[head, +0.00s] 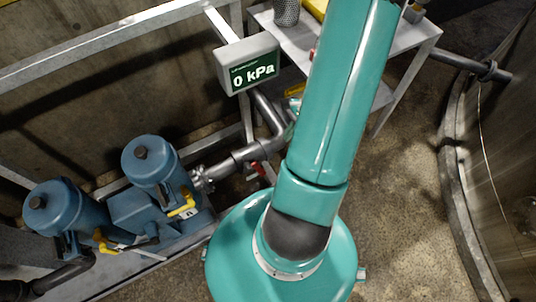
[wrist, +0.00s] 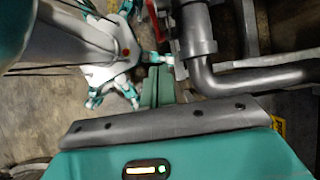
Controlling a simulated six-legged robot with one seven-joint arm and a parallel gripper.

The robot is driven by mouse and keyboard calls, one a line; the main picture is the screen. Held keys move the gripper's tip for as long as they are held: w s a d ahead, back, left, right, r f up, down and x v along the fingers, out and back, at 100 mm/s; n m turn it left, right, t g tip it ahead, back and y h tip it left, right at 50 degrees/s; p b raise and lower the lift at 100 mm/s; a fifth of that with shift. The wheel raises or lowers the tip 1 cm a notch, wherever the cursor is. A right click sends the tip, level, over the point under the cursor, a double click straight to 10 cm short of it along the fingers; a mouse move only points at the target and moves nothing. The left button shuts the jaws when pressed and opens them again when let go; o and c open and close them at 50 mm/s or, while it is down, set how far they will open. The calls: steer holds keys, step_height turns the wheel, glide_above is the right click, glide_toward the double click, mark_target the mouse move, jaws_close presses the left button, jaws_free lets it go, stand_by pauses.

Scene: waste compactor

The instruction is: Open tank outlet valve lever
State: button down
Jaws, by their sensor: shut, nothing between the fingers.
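A small red lever (head: 257,168) sits on the grey pipe (head: 236,162) between the blue pumps and my arm in the head view; I cannot tell whether it is the tank outlet valve lever. In the wrist view, a red part (wrist: 171,48) shows at the left side of a thick grey pipe (wrist: 196,30). My gripper (wrist: 158,84) is shut and empty, its teal fingers together, pointing up the picture beside that pipe. Whether the fingertips touch the red part is unclear. In the head view my arm hides most of the gripper.
A display (head: 248,66) reads 0 kPa. Two blue pumps (head: 152,165) with yellow levers (head: 182,207) stand at left. A metal table (head: 425,35) is at the top, and a large tank wall (head: 505,150) at right. Concrete floor (head: 400,190) is clear between arm and tank.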

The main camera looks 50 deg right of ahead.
mark_target(257, 163)
steer(key=w+a+f, duration=0.2)
steer(key=a+f, duration=0.7)
steer(key=shift+w, duration=0.2)
steer(key=shift+f, duration=0.1)
steer(key=shift+w+a, duration=0.25)
steer(key=shift+a, duration=0.5)
steer(key=shift+w+a, duration=0.2)
steer(key=shift+a, duration=0.55)
steer(key=shift+d, duration=0.1)
